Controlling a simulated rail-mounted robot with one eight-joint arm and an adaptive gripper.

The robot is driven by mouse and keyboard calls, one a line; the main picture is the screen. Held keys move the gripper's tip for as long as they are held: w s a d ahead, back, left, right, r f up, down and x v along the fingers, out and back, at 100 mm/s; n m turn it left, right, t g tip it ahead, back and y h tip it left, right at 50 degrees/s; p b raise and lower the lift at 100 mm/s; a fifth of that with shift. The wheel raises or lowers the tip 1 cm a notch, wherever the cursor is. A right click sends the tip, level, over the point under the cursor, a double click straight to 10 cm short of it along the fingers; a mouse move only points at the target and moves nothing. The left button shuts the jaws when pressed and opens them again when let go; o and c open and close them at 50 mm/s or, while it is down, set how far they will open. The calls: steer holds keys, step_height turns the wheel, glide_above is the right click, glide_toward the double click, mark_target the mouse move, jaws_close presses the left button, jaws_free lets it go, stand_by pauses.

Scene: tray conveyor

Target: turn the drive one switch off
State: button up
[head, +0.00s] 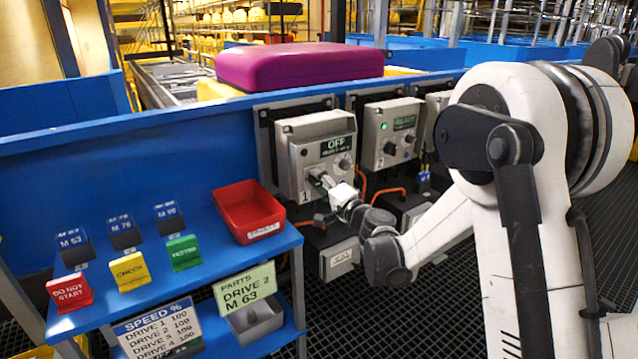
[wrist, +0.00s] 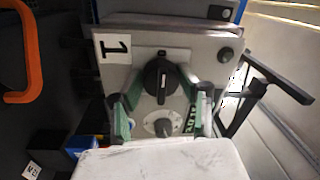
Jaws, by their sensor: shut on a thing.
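The drive one box is a grey control box (head: 298,150) marked 1, mounted on the blue conveyor side. In the wrist view the fingers partly cover the display.
A second box (head: 390,130) with a green lamp stands right of it. A red bin (head: 248,212), coloured signs and cards stand on the blue shelf to the left. A purple case (head: 300,67) lies above the boxes. An orange handle (wrist: 30,60) is near in the wrist view.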

steer(key=o, duration=1.1)
steer(key=shift+o, duration=0.2)
steer(key=r+v, duration=0.1)
steer(key=v, duration=1.1)
steer(key=shift+f, duration=0.5)
steer(key=shift+s+r, duration=0.1)
steer(key=shift+s, duration=0.05)
